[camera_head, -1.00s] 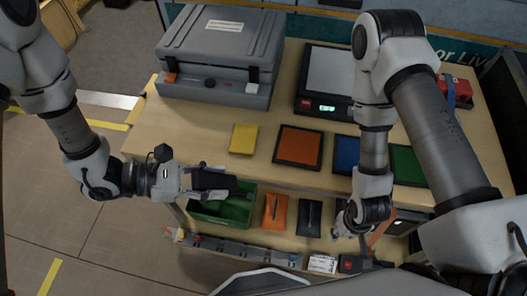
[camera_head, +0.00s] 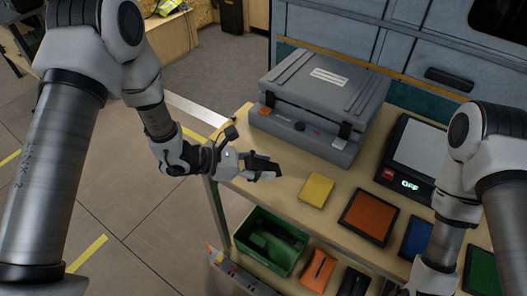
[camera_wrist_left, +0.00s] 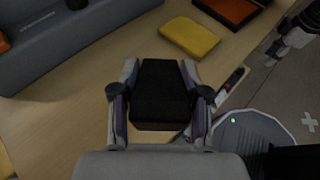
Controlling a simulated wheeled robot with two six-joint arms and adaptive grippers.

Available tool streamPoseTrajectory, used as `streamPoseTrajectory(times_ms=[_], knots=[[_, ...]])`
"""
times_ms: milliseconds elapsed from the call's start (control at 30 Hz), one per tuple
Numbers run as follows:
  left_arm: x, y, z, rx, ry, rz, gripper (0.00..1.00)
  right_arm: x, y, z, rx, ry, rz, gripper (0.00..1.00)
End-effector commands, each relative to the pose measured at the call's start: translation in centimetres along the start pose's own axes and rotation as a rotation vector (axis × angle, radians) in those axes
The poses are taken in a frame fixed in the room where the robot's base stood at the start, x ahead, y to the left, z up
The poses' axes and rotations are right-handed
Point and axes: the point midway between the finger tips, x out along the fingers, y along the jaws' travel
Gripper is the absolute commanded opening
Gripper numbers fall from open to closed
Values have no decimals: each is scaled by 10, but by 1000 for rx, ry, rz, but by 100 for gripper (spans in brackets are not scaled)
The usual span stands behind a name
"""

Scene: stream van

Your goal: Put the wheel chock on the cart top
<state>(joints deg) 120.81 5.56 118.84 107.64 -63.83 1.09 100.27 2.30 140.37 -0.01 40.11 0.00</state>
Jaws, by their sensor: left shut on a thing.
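My left gripper (camera_head: 262,168) is shut on a black block, the wheel chock (camera_wrist_left: 160,92). The chock sits between both fingers in the left wrist view, with pale wood behind it. In the head view the gripper is over the left front part of the wooden cart top (camera_head: 346,181), left of the yellow pad (camera_head: 317,189). Its exact height above the wood is hard to tell. My right gripper (camera_wrist_left: 276,50) shows small at the upper right of the left wrist view. Its jaws are unclear, and the head view cuts it off.
A grey case (camera_head: 318,103) stands at the back left of the cart top. A scale (camera_head: 410,150) and orange (camera_head: 369,216), blue and green pads lie to the right. A green bin (camera_head: 252,262) and an orange item (camera_head: 318,271) are on the lower shelf.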

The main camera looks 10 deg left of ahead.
Motion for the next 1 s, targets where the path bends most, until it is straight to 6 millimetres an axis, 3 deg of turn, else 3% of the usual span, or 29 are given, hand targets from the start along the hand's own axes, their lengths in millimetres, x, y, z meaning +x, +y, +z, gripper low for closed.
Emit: streamPoseTrajectory(times_ms=[200,400,667,1000], knots=[[8,46,1,2,-1,1,2,-11,0,0,0,0,0,40],[14,72,-1,1,-1,0,2,-15,0,0,0,0,0,40],[27,74,-33,-2,1,-1,2,-23,0,0,0,0,0,40],[30,74,-39,1,-1,-1,2,-16,0,0,0,0,0,40]])
